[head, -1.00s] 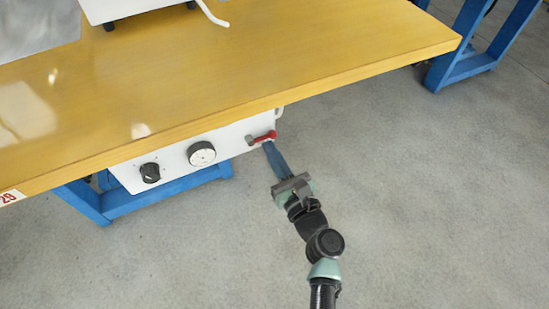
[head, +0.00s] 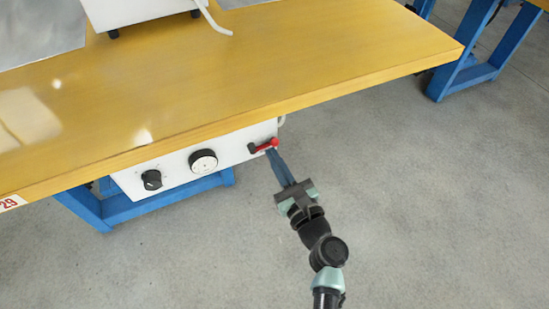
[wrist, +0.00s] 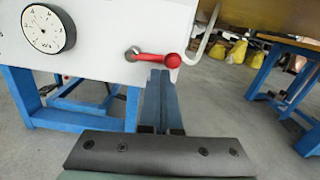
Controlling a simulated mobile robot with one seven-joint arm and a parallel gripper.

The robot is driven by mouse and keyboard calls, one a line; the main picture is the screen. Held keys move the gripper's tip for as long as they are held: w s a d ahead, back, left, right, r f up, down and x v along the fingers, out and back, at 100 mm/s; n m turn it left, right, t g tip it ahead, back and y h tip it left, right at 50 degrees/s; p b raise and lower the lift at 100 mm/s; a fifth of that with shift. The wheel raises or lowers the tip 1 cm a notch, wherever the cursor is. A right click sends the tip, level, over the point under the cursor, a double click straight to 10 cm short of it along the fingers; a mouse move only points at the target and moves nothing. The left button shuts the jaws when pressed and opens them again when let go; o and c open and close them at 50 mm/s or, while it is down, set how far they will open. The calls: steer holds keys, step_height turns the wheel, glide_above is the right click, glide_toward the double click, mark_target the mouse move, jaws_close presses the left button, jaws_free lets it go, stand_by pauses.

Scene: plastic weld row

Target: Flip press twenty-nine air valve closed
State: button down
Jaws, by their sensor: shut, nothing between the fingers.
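The air valve's red lever (head: 265,145) is on the right end of a white panel (head: 215,158) under the yellow bench, below which the number 29 (head: 9,203) shows on the bench edge at left. In the wrist view the lever (wrist: 155,59) lies nearly level, with its round red knob at the right and its grey pivot at the left. My gripper (head: 272,154) is shut and empty. Its fingertips (wrist: 161,74) are just under the knob end of the lever; I cannot tell whether they touch it.
A gauge (head: 203,161) and a black knob (head: 151,179) are on the panel, left of the valve. A pale hose (wrist: 206,40) hangs right of the lever. Blue bench legs (head: 150,203) stand below.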

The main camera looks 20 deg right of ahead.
steer(key=shift+r, duration=0.1)
step_height(320, 180, up, 3)
steer(key=n+b, duration=0.1)
steer(key=n, duration=0.7)
steer(key=shift+d+n+y+b, duration=0.1)
steer(key=shift+n+y+b, duration=0.2)
steer(key=shift+n, duration=0.1)
steer(key=n, duration=0.1)
steer(key=r+n, duration=0.1)
steer(key=n, duration=0.1)
steer(key=n+b, duration=0.1)
steer(key=shift+a+r+n, duration=0.15)
steer(key=shift+a+n, duration=0.15)
steer(key=shift+a, duration=0.1)
steer(key=shift+a+r+n+g+b, duration=0.15)
steer(key=shift+a+r+n+b, duration=0.15)
steer(key=shift+n, duration=0.8)
steer(key=shift+a+r+n+g+b, duration=0.15)
steer(key=shift+a+r+n, duration=0.1)
steer(key=shift+n, duration=0.85)
